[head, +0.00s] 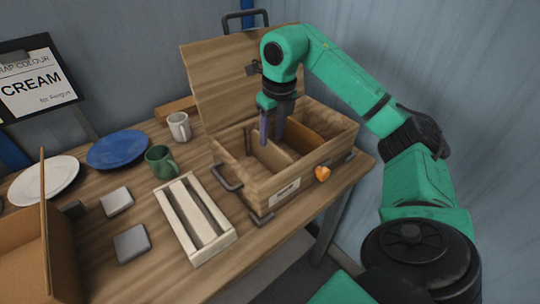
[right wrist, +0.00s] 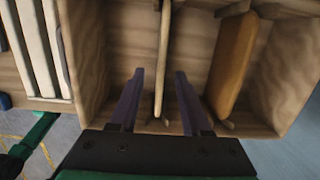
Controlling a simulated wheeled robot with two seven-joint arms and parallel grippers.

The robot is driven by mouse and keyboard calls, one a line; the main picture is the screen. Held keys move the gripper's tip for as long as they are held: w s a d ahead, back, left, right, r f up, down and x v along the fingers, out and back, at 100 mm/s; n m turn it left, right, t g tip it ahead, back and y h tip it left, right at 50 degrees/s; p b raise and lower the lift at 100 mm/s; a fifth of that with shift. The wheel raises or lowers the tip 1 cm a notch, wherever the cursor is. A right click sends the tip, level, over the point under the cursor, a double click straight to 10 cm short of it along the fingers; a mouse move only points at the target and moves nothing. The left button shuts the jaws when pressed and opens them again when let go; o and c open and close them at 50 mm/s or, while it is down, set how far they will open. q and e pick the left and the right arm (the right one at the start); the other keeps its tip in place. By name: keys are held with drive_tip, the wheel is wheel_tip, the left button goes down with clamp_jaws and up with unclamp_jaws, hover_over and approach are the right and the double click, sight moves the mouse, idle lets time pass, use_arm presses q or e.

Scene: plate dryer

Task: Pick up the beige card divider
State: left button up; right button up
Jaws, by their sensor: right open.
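The beige card divider (head: 268,152) stands upright on edge inside the open wooden box (head: 284,191). In the right wrist view the divider (right wrist: 163,50) is seen edge-on, a thin pale strip. My right gripper (head: 272,140) reaches down into the box from above. In the right wrist view its open fingers (right wrist: 159,75) lie on either side of the divider, with gaps on both sides. A brown-orange divider (head: 303,123) stands further right in the box; it also shows in the right wrist view (right wrist: 233,62). My left gripper is not in view.
The box lid (head: 222,80) stands raised behind. A pale slatted crate (head: 166,204) is beside the box. A green mug (head: 160,161), white mug (head: 179,126), blue plate (head: 118,149), white plate (head: 45,180) and grey blocks (head: 131,243) are left. A sign (head: 37,80) reads "CREAM".

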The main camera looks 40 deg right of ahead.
drive_tip(key=p, duration=0.1)
hover_over(270, 169)
drive_tip(key=f, duration=0.6)
drive_tip(key=shift+w+d+f, duration=0.3)
drive_tip(key=shift+w+f, duration=0.1)
drive_tip(key=shift+f, duration=0.15)
clamp_jaws()
drive_tip(key=shift+r, duration=0.15)
wheel_tip(270, 169, up, 13)
drive_tip(key=shift+f+p, duration=0.15)
drive_tip(key=shift+p, duration=0.4)
wheel_tip(270, 169, up, 7)
drive_tip(key=p, duration=0.5)
